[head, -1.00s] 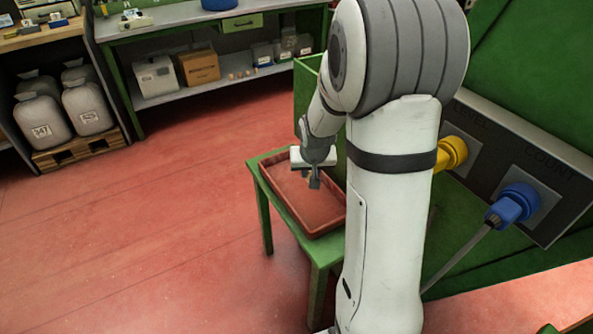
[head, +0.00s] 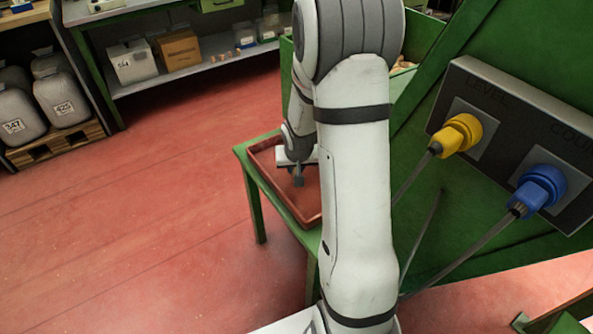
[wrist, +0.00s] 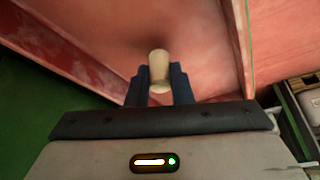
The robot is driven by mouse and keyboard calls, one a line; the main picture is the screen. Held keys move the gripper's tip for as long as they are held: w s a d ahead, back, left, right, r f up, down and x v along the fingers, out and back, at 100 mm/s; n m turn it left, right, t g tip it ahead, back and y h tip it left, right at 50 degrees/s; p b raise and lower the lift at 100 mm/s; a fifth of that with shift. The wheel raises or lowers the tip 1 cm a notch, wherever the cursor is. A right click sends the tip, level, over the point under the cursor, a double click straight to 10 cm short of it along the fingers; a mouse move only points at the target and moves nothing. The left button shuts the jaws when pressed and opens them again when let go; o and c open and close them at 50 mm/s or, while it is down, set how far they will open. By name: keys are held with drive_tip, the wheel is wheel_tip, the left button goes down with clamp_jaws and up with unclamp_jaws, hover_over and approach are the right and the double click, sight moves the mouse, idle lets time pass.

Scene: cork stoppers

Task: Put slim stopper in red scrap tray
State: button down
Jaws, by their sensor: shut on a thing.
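The slim stopper (wrist: 159,68) is a pale, narrow cork piece in the wrist view. My gripper (wrist: 160,88) is shut on it, with one dark finger on each side. The red scrap tray (head: 257,165) stands on a small green table in the head view. My gripper (head: 298,180) is over the tray there, and the stopper is too small to make out. The tray's wall (wrist: 240,45) and floor also show in the wrist view, beyond the stopper. My arm hides the right part of the tray in the head view. I cannot tell the exact height of the stopper above the tray floor.
The green table (head: 245,155) holds the tray. A panel with a yellow plug (head: 459,134) and a blue plug (head: 538,190) is at the right, with cables hanging down. A workbench with boxes is at the back. The red floor at the left is clear.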

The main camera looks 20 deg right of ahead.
drive_tip(key=shift+f, duration=0.4)
drive_tip(key=shift+f, duration=0.15)
drive_tip(key=c, duration=1.3)
unclamp_jaws()
drive_tip(key=p+v, duration=0.4)
drive_tip(key=v, duration=0.9)
drive_tip(key=s+a+r+n+g, duration=0.1)
drive_tip(key=s+a+r, duration=0.2)
drive_tip(key=s, duration=0.3)
drive_tip(key=s+a+r+n, duration=0.1)
drive_tip(key=s+a+r, duration=0.2)
drive_tip(key=s, duration=0.3)
drive_tip(key=s+a+r+n+g+y, duration=0.1)
drive_tip(key=s+a+r, duration=0.2)
drive_tip(key=s, duration=0.3)
drive_tip(key=shift+g, duration=0.3)
